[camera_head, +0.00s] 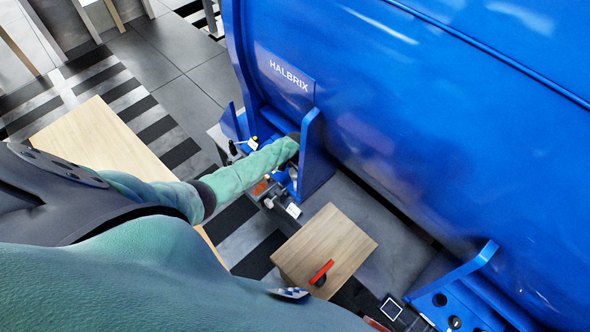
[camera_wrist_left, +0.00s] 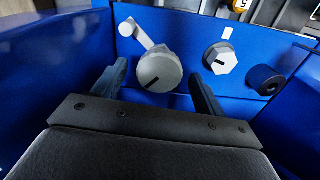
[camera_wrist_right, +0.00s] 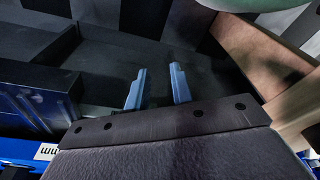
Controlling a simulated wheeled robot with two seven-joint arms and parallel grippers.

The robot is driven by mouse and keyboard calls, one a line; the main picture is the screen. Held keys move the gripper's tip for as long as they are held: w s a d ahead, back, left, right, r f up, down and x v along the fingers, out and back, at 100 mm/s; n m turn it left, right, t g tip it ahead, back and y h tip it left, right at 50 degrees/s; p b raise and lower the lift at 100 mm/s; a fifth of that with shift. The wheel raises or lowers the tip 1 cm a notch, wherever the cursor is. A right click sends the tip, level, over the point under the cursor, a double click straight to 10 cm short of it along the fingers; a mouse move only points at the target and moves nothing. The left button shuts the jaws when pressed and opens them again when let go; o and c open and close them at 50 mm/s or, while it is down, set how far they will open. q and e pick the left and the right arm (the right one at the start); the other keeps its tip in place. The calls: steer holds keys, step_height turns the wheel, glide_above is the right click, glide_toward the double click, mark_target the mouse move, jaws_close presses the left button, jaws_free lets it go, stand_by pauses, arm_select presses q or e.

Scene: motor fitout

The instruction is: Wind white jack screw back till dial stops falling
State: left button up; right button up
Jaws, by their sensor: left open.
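My left gripper (camera_wrist_left: 160,88) is open and empty in the left wrist view. Beyond its fingertips, on a blue plate, is a large grey hex head (camera_wrist_left: 160,72) with a black slot and a pale crank arm (camera_wrist_left: 138,35). To the right is a smaller, whiter hex head (camera_wrist_left: 220,58) with a black mark and a white tag above it, outside the fingers. I cannot tell for sure which is the jack screw. A yellow instrument (camera_wrist_left: 240,5), possibly the dial, is cut off at the top. In the head view, the blue foot bracket partly hides my left gripper. My right gripper (camera_wrist_right: 157,88) is open and empty.
The blue motor (camera_head: 430,120) fills the right of the head view. A black cylinder (camera_wrist_left: 265,80) sticks out right of the hex heads. A wooden box (camera_head: 325,250) with a red-handled tool (camera_head: 321,272) stands in front. Blue walls flank the left gripper.

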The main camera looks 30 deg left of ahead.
arm_select(q)
steer(key=shift+r, duration=0.45)
step_height(320, 180, up, 6)
steer(key=shift+f+b, duration=0.25)
steer(key=shift+b, duration=0.3)
steer(key=shift+r, duration=0.7)
arm_select(e)
steer(key=shift+w+a+r, duration=0.25)
steer(key=shift+a+r, duration=0.1)
steer(key=shift+r, duration=0.4)
steer(key=shift+w+a+r, duration=0.2)
steer(key=shift+a+r, duration=0.15)
steer(key=shift+r, duration=0.4)
steer(key=shift+d, duration=0.15)
steer(key=shift+s+d+f, duration=0.2)
steer(key=shift+d, duration=0.15)
steer(key=shift+a, duration=0.15)
steer(key=shift+w+a+r, duration=0.1)
steer(key=shift+a, duration=0.4)
